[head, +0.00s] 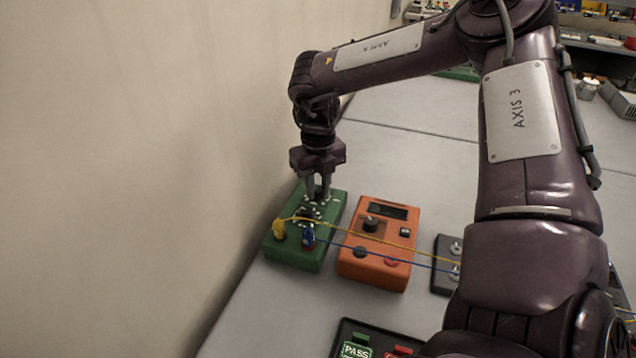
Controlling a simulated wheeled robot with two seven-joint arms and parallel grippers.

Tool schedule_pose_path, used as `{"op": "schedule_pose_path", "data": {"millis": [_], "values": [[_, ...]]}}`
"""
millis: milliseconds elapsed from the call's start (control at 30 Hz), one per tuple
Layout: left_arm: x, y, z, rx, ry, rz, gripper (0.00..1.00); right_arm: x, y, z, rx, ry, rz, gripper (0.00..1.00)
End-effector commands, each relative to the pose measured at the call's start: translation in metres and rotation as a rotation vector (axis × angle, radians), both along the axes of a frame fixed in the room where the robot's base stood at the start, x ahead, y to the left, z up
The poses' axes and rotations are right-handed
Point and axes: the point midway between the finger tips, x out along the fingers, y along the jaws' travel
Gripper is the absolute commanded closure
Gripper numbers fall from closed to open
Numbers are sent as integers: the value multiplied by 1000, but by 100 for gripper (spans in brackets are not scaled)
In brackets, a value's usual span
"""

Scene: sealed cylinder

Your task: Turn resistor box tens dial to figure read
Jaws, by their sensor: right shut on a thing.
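The green resistor box (291,256) sits on the bench close to the wall. It has dials with white marks around them on its top. The near dial (307,213) is free, and a yellow plug (279,229) and a blue plug (308,238) stand at its front. My right gripper (318,193) points straight down and is shut on the far dial, which its fingers mostly hide. The dial figures are too small to read. An orange meter (375,271) stands just right of the box; its display (388,212) looks dark, with no figure legible. My left gripper is out of view.
Yellow and blue leads run right from the plugs across the orange meter to a dark terminal block (443,262). A black tray (341,338) with a green PASS tag (356,350) and a red tag lies in front. The wall is close on the left.

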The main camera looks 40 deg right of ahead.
Motion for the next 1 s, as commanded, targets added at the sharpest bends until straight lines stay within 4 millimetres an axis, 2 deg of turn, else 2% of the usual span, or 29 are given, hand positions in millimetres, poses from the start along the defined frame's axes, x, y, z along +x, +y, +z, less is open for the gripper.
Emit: {"op": "schedule_pose_path", "data": {"millis": [267,600,1000], "values": [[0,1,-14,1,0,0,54,1,0,-2,-4,-2,-101,98],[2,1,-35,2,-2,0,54,1,0,-2,-2,-2,-333,98],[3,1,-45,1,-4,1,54,1,0,0,-2,-3,-501,98]]}}
